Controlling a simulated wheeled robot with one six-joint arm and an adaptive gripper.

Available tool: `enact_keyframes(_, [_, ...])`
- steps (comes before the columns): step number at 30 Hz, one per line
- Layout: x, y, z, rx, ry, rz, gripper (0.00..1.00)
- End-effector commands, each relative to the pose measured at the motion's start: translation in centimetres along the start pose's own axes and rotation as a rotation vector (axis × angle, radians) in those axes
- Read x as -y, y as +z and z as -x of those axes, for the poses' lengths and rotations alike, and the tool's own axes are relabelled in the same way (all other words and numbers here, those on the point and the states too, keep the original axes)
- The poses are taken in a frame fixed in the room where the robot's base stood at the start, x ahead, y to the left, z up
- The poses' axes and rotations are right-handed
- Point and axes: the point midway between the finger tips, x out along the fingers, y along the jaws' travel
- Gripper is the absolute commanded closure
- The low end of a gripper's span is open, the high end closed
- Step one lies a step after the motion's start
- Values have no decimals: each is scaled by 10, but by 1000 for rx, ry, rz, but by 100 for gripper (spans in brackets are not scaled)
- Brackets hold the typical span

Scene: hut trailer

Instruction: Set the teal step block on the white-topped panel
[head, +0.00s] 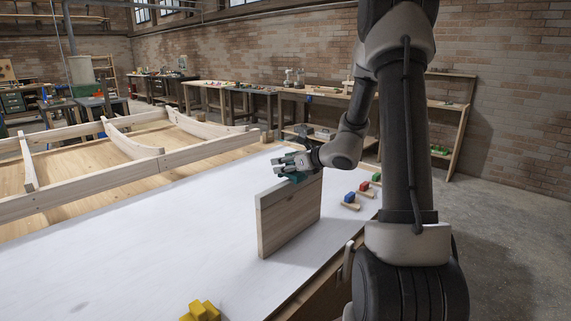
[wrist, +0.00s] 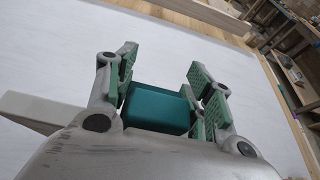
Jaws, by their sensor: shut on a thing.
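The teal step block (wrist: 158,108) sits between the fingers of my gripper (wrist: 163,88), which is shut on it. In the head view my gripper (head: 287,164) is over the far part of the upright panel. The teal block (head: 294,178) shows there just under the fingers, partly hidden by them. The white-topped panel (head: 288,220) is a wooden board standing on edge on the white table, with a pale strip along its top. In the wrist view its pale top (wrist: 40,112) shows at the left. I cannot tell whether the block touches the panel.
A yellow stepped block (head: 201,311) is at the table's near edge. A blue block (head: 349,197), a red block (head: 364,187) and a green block (head: 376,177) stand right of the panel. A wooden frame (head: 110,165) lies at left. The white table (head: 150,235) is clear left of the panel.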

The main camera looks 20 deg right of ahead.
Motion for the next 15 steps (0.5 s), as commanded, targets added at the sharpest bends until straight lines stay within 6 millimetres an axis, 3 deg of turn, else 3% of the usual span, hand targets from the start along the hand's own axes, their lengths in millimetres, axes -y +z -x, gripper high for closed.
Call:
enact_keyframes(14, [0, -11, -4, 0, 0, -1, 72])
enact_keyframes(15, [0, -11, -4, -1, 0, -1, 44])
